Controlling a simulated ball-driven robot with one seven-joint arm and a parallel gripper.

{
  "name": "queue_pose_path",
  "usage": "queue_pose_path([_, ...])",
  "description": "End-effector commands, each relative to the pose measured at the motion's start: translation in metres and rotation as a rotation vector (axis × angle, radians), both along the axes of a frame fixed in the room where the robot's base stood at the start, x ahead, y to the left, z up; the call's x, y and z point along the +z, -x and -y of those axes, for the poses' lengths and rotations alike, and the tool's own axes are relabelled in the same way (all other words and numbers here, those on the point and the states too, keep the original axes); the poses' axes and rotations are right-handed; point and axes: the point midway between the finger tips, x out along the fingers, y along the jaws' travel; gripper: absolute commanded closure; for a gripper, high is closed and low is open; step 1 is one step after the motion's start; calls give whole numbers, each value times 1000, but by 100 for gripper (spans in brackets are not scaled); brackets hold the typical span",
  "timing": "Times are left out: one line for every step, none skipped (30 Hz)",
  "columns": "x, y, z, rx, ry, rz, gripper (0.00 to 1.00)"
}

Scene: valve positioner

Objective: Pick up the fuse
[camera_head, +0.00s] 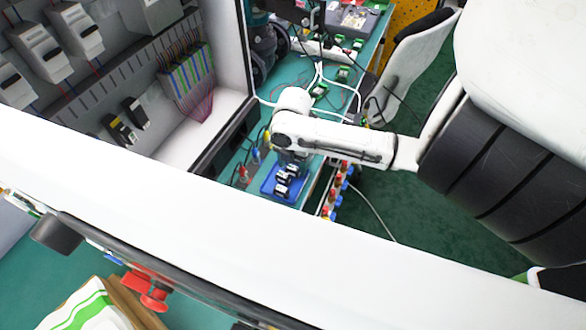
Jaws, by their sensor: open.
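A small blue tray (269,187) lies on the green table below the end of my arm. Several small black-and-white parts (283,188) lie in it; one may be the fuse, but they are too small to tell apart. My gripper (289,166) hangs down from the white arm over the far side of the tray. It is open, and I see nothing held in it. The arm's end partly hides the tray's far edge, and the fingertips are hard to make out against the dark parts.
An open grey cabinet (225,105) with breakers, wires and two black modules (119,131) stands at the left. A row of red and blue knobs (334,197) runs right of the tray. White cables (335,84) and green parts cover the table behind. A chair (414,62) stands at the right.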

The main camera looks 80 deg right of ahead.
Motion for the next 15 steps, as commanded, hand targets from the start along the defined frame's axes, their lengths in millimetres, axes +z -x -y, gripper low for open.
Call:
queue_pose_path([-6,0,0,-2,-2,0,40])
queue_pose_path([-10,0,0,-2,-2,0,40])
queue_pose_path([-15,0,0,-3,-1,-1,40])
queue_pose_path([-17,0,0,-3,-1,-1,40])
queue_pose_path([-19,0,0,-2,-1,0,40])
queue_pose_path([-21,0,0,-2,-1,0,40])
queue_pose_path([-22,0,0,-1,-1,0,40])
queue_pose_path([-23,0,0,-1,0,0,40])
queue_pose_path([-23,0,0,-1,0,0,40])
queue_pose_path([-23,0,0,-1,0,0,40])
queue_pose_path([-23,0,0,-1,0,0,40])
queue_pose_path([-23,0,0,-1,0,0,40])
queue_pose_path([-23,0,0,-1,0,0,40])
queue_pose_path([-23,0,0,-1,0,0,42])
queue_pose_path([-23,0,0,-1,0,0,46])
